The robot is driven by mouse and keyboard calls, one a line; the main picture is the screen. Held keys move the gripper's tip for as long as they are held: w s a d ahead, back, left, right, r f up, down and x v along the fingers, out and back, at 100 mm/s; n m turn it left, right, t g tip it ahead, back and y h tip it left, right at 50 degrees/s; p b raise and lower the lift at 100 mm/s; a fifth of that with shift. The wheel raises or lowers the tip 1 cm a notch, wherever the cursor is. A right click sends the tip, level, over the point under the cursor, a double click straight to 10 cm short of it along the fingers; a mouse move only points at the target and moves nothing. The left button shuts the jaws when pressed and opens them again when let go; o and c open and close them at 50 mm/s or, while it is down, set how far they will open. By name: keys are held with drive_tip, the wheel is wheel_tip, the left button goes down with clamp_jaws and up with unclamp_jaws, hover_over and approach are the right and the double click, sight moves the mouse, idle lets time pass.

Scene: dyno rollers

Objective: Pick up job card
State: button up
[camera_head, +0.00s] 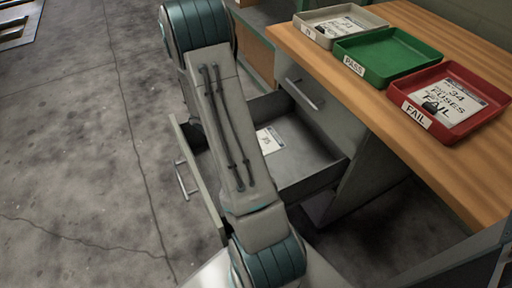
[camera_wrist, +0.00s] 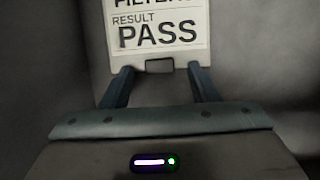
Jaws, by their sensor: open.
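A white job card (camera_head: 268,140) lies in the open drawer (camera_head: 308,166) of the wooden bench, partly hidden behind my arm in the head view. In the wrist view the job card (camera_wrist: 158,32) reads "RESULT PASS", with its top cut off by the frame edge. A dark clip or tab (camera_wrist: 159,65) sits at its near edge. My gripper (camera_wrist: 161,72) is open, with its two fingers apart on either side of the card's near edge. I cannot tell whether the fingers touch it. My gripper is hidden behind my arm in the head view.
On the bench top (camera_head: 420,115) stand a beige tray (camera_head: 316,36) with a card, an empty green tray (camera_head: 414,52) labelled PASS, and a red tray (camera_head: 488,122) labelled FAIL holding a card. The drawer front (camera_head: 196,180) and walls surround the card.

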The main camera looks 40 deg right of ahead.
drive_tip(key=c, duration=1.1)
drive_tip(key=shift+o, duration=0.2)
drive_tip(key=shift+r, duration=0.15)
